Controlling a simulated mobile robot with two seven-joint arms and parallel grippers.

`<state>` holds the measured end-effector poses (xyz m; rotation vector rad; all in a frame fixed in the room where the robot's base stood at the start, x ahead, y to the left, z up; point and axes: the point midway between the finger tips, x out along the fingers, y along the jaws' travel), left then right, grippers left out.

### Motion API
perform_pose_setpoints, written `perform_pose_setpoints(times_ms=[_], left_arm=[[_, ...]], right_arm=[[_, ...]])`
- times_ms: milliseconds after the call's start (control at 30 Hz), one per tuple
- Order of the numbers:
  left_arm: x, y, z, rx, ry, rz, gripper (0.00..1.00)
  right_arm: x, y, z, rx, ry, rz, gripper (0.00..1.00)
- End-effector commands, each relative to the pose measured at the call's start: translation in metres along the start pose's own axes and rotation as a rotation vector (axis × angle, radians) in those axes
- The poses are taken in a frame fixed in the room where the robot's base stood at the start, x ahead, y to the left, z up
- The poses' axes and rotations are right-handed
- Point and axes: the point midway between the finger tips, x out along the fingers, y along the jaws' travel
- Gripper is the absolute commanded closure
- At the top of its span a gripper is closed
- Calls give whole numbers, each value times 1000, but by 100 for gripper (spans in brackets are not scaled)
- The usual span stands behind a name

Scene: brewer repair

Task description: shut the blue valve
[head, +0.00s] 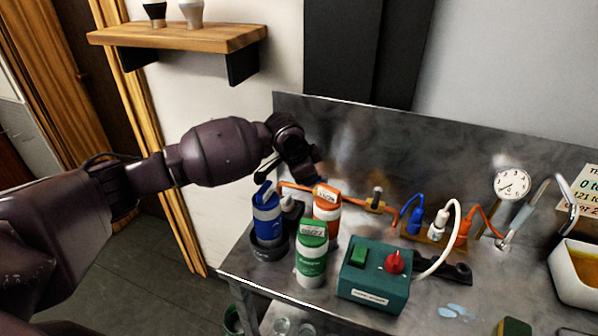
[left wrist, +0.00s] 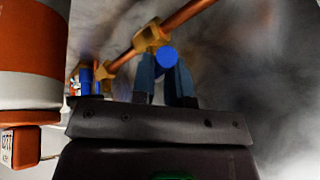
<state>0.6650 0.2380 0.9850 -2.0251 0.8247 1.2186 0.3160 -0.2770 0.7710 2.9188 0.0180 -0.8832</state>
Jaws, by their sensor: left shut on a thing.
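The blue valve shows in the left wrist view as a round blue handle end (left wrist: 167,56) in front of a brass body (left wrist: 150,36) on a copper pipe. My left gripper (left wrist: 165,82) has its two fingers shut on the blue handle, one on each side. In the head view my left gripper (head: 311,171) reaches down behind the bottles at the back left of the metal bench. There it hides the blue valve, and I cannot tell the handle's angle. My right gripper is not in view.
A blue bottle (head: 267,215), an orange bottle (head: 327,208) and a green bottle (head: 312,262) stand close in front of my gripper. A teal box (head: 372,280) with a red knob is to their right. A gauge (head: 512,184) stands farther right. A wooden shelf (head: 180,38) hangs above.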

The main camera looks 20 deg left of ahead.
Motion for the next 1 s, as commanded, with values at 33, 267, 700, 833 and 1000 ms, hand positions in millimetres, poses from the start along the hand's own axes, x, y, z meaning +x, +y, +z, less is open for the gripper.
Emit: perform_pose_setpoints(times_ms=[33, 267, 700, 833, 1000], left_arm=[[1, 1, 0, -2, -4, 1, 100], [2, 1, 0, -3, -6, 1, 100], [1, 1, 0, -3, -3, 0, 60], [0, 0, 0, -3, -2, -1, 60], [-13, 0, -1, -2, -1, -2, 60]], right_arm=[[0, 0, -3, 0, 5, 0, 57], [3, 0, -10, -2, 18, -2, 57], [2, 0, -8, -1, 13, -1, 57], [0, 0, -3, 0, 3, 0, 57], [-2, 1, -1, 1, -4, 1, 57]])
